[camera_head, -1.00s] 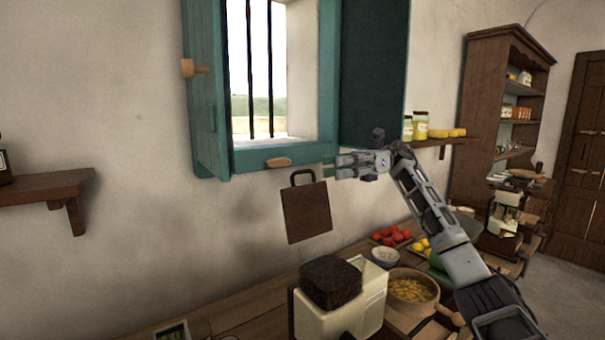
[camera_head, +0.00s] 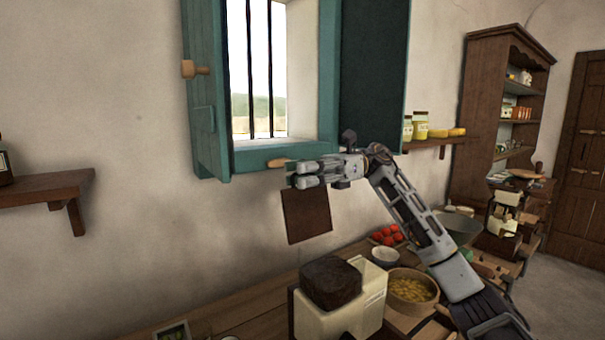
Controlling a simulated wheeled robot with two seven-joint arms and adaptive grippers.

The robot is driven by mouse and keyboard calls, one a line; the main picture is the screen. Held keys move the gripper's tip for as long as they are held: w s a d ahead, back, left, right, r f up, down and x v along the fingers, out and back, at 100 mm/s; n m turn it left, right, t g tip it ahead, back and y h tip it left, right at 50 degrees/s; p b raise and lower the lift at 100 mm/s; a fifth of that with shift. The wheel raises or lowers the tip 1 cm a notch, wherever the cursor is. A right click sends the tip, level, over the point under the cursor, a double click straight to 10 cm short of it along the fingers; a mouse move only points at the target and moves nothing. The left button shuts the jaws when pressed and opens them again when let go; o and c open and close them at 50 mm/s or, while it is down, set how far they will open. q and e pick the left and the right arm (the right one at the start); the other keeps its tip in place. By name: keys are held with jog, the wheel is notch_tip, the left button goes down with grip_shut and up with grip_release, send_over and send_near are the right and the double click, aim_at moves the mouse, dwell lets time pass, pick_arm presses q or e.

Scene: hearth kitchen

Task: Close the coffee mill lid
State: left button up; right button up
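I cannot pick out a coffee mill or its lid for certain. A cream box (camera_head: 365,310) with a dark brown block (camera_head: 331,283) at its top stands at the front of the counter; a pale panel stands up behind the block. A small cream and dark object (camera_head: 505,213) stands far off at the right, too small to make out. My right gripper (camera_head: 291,174) is in the air before the wall, below the window and well above the cream box. Its two fingertips point left, apart, with nothing seen between them. My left gripper is out of view.
A brown board (camera_head: 306,217) hangs on the wall behind my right gripper. The teal window frame (camera_head: 250,160) is just above. A bowl of yellowish food (camera_head: 411,290), a small white bowl (camera_head: 385,256) and red fruit (camera_head: 388,235) are on the counter. A wooden shelf (camera_head: 40,188) juts out at left.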

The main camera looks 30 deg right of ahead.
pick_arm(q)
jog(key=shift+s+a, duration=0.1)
pick_arm(e)
jog(key=shift+c, duration=0.4)
jog(key=shift+s, duration=0.15)
grip_shut()
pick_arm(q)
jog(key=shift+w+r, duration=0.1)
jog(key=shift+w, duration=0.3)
pick_arm(e)
jog(key=shift+r, duration=0.1)
